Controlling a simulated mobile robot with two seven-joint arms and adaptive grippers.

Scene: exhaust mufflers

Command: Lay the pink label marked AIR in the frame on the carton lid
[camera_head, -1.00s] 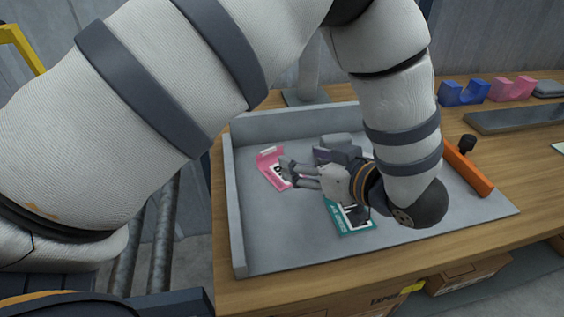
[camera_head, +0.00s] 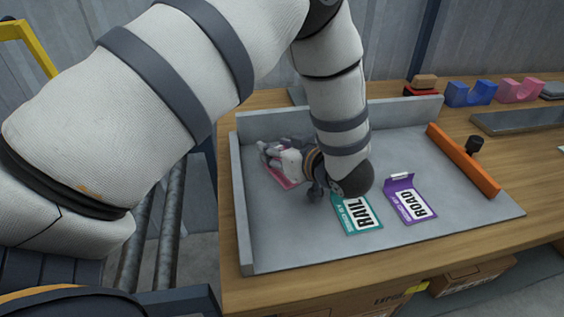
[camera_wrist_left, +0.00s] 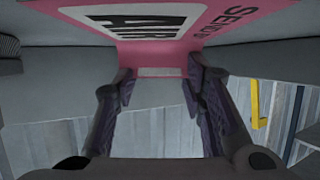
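The pink label marked AIR (camera_wrist_left: 150,25) lies in the grey tray (camera_head: 310,248), mostly covered by my left gripper in the head view, where a pink part (camera_head: 287,183) shows. My left gripper (camera_head: 265,150) is low at the label's far end. In the left wrist view its two fingers (camera_wrist_left: 160,80) are apart, one on each side of a pale tab at the label's edge; whether they touch the tab is unclear. Brown cartons (camera_head: 470,276) stand below the table edge; I cannot make out a frame on a lid. My right gripper is not in view.
A teal RAIL label (camera_head: 357,214) and a purple ROAD label (camera_head: 411,201) lie in the tray. An orange bar (camera_head: 464,160) with a black knob lies along its right side. Blue (camera_head: 470,93) and pink (camera_head: 518,91) cradles stand behind on the wooden table.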

